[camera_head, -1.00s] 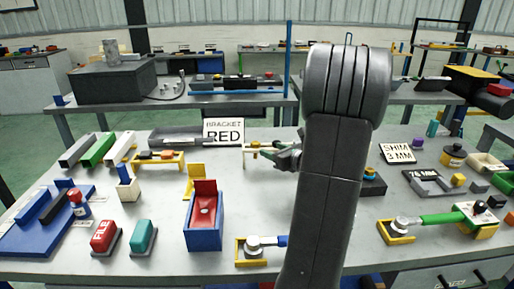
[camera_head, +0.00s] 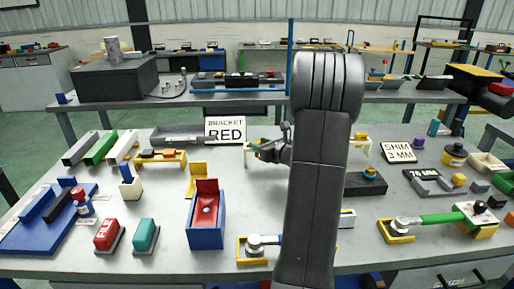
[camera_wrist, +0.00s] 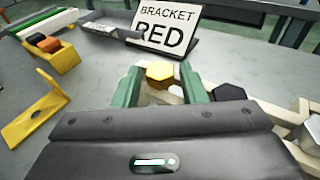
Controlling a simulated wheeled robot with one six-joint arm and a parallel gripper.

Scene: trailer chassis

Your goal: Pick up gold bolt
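The gold bolt (camera_wrist: 159,73) shows its hexagonal head in the wrist view, seated in a pale rack. My gripper (camera_wrist: 163,88) has its two green fingers on either side of the bolt head. The fingers look apart, with a small gap at the right; contact cannot be made out. In the head view my gripper (camera_head: 262,150) is over the same rack, left of my arm, and the bolt is too small to tell there. A black bolt (camera_wrist: 228,92) sits just right of the right finger.
A "BRACKET RED" sign (camera_wrist: 166,28) stands behind the rack, beside a grey tray (camera_head: 178,136). A yellow rack with blocks (camera_head: 160,159) and a yellow bracket (camera_wrist: 36,112) are to the left. A red-and-blue bin (camera_head: 206,222) stands in front. The tabletop between is clear.

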